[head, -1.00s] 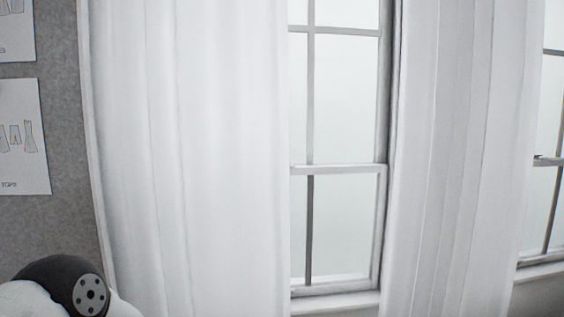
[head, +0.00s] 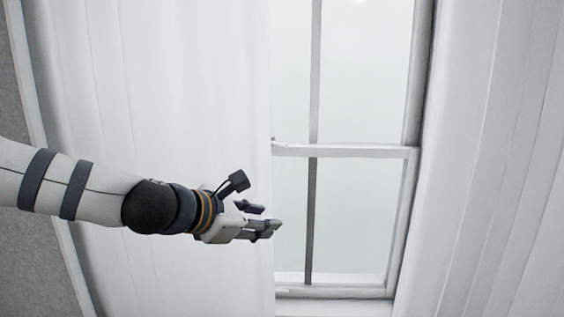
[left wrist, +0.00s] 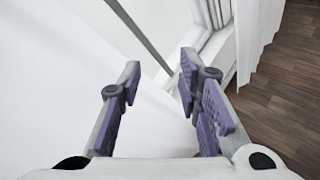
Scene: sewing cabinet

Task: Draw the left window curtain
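The left curtain (head: 160,90) is white and hangs in soft folds over the left part of the window (head: 360,215). Its right edge runs down near the middle of the head view, leaving glass bare to the right. My left gripper (head: 263,217) is in front of the curtain at that edge, fingers pointing right. In the left wrist view its purple-padded fingers (left wrist: 160,70) are spread apart, with pale surfaces beyond them. I cannot tell whether the fingers touch the cloth. My right gripper is not in view.
A second white curtain (head: 490,150) hangs at the right of the window. A grey wall (head: 30,260) is at the far left. The left wrist view shows a wooden floor (left wrist: 285,85) at the right.

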